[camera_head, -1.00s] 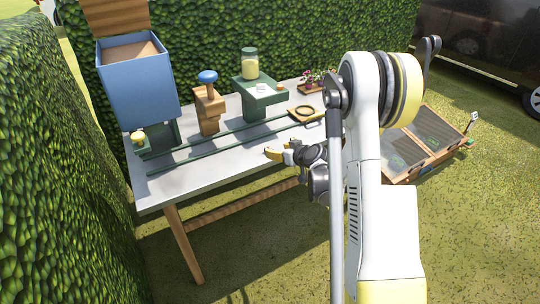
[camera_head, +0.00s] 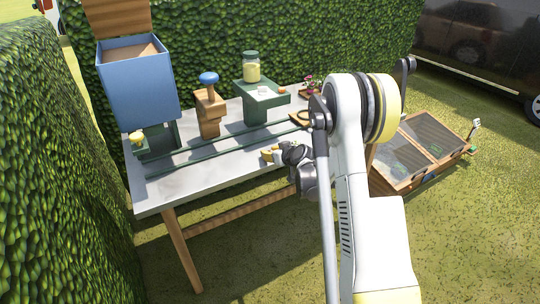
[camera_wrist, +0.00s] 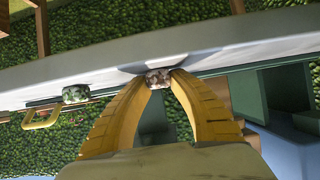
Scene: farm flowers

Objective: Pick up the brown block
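In the wrist view, a small mottled brown block (camera_wrist: 158,79) sits between the two yellow fingertips of my gripper (camera_wrist: 157,76). The fingertips curve inward and appear to touch it on both sides. It is at the grey table top (camera_wrist: 60,72); I cannot tell if it is lifted clear. In the head view, my gripper (camera_head: 268,153) is low over the front part of the table (camera_head: 195,178), and the block cannot be made out there.
A green-grey lump (camera_wrist: 75,94) and a yellow-framed item (camera_wrist: 41,118) lie to one side in the wrist view. On the table stand a blue bin (camera_head: 140,90), a wooden stand with a blue knob (camera_head: 208,112) and a green stand (camera_head: 258,105) with a jar (camera_head: 251,68). A hedge closes the back.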

